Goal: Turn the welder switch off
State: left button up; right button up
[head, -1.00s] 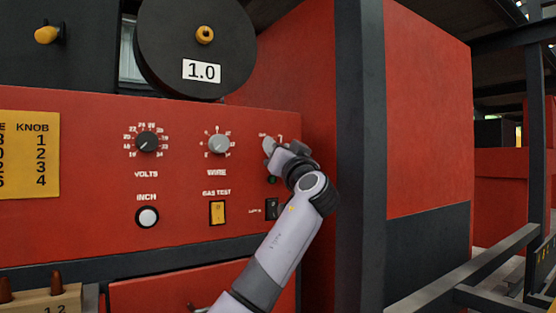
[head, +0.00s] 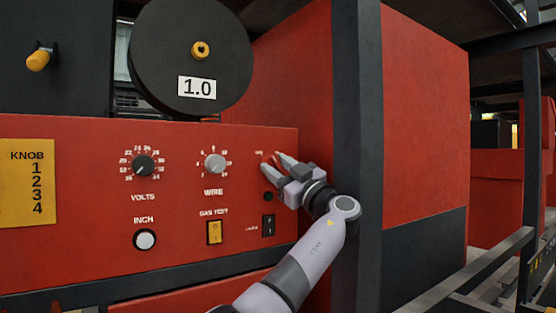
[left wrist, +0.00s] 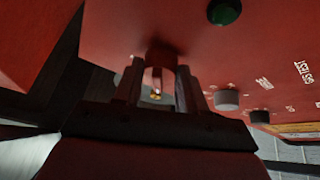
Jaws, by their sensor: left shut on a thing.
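The welder's red front panel (head: 100,225) fills the left of the head view. My left gripper (head: 274,162) is at the panel's upper right, fingers pointing at it. The fingers are shut on a small reddish switch knob (head: 268,157), mostly hidden by them. In the left wrist view the fingers (left wrist: 160,88) stand on both sides of the dark red knob (left wrist: 160,54), against the panel. Part of the label by the knob shows, too small to read, so its on or off setting cannot be told. My right gripper is not in view.
A grey WIRE knob (head: 215,164), a black VOLTS knob (head: 144,166), a yellow GAS TEST rocker (head: 214,233), a white INCH button (head: 144,240) and a black rocker (head: 268,226) sit nearby. A dark post (head: 356,150) and rails (head: 470,270) stand to the right.

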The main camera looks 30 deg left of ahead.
pick_arm(q)
jog(key=shift+n, duration=0.3)
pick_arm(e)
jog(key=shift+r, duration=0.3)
pick_arm(q)
jog(key=shift+r, duration=0.1)
jog(key=o, duration=1.1)
jog(key=shift+c, duration=0.2)
